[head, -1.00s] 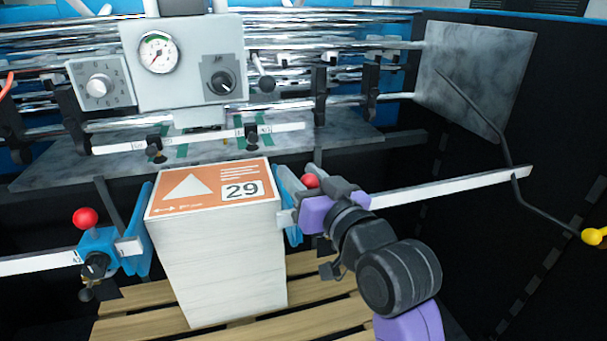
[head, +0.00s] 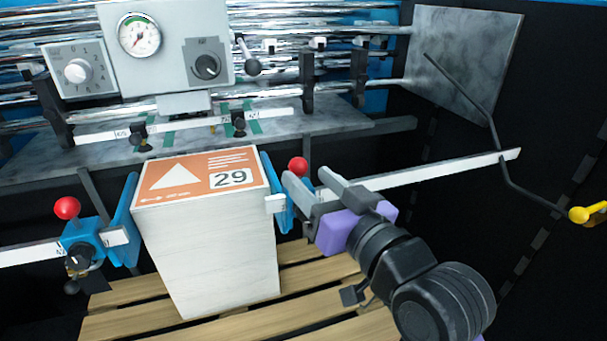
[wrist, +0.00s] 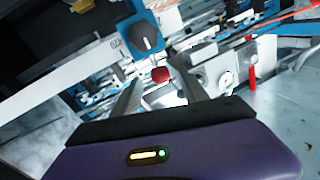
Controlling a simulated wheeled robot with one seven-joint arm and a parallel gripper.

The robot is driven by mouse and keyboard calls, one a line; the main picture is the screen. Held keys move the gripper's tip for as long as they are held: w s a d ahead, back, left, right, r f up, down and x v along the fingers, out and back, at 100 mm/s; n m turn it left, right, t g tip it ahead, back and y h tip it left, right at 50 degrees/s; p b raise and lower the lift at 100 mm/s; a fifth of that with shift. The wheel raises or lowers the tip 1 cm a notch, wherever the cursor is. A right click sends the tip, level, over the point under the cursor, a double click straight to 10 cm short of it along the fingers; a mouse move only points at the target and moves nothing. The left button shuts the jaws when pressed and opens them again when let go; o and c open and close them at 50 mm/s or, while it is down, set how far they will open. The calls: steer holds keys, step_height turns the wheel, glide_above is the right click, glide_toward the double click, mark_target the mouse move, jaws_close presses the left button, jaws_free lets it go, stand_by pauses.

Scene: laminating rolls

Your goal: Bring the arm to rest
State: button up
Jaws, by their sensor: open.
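My gripper (head: 312,184) is open in the head view, its two grey fingers pointing up and left near the right side guide (head: 282,195). The guide's red knob (head: 298,167) shows just beyond the fingers and looks free of them. In the wrist view my gripper (wrist: 165,90) is open, with the red knob (wrist: 160,75) seen between and past the fingertips. The fingers hold nothing that I can see. My purple and black wrist covers part of the right guide in the head view.
A paper stack (head: 210,250) marked 29 stands on a wooden pallet (head: 330,285) between the blue guides. The left guide has a red knob (head: 67,208). A white rail (head: 430,172) runs right towards a bent rod with a yellow knob (head: 580,214). A control panel (head: 165,60) stands behind.

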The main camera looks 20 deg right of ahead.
stand_by(0.4)
step_height(320, 180, up, 4)
steer(key=d+t, duration=0.1)
steer(key=t, duration=0.1)
steer(key=s+d+f+g+h, duration=0.1)
steer(key=s+f, duration=0.8)
steer(key=s, duration=0.3)
steer(key=s+d+f+g+h, duration=0.1)
steer(key=s+f+g, duration=0.1)
steer(key=s+f, duration=0.7)
steer(key=s+d+f+g+h, duration=0.1)
steer(key=s+f, duration=0.8)
steer(key=s, duration=0.7)
steer(key=shift+s+d+g, duration=0.2)
steer(key=shift+d+g, duration=0.15)
steer(key=shift+g, duration=0.05)
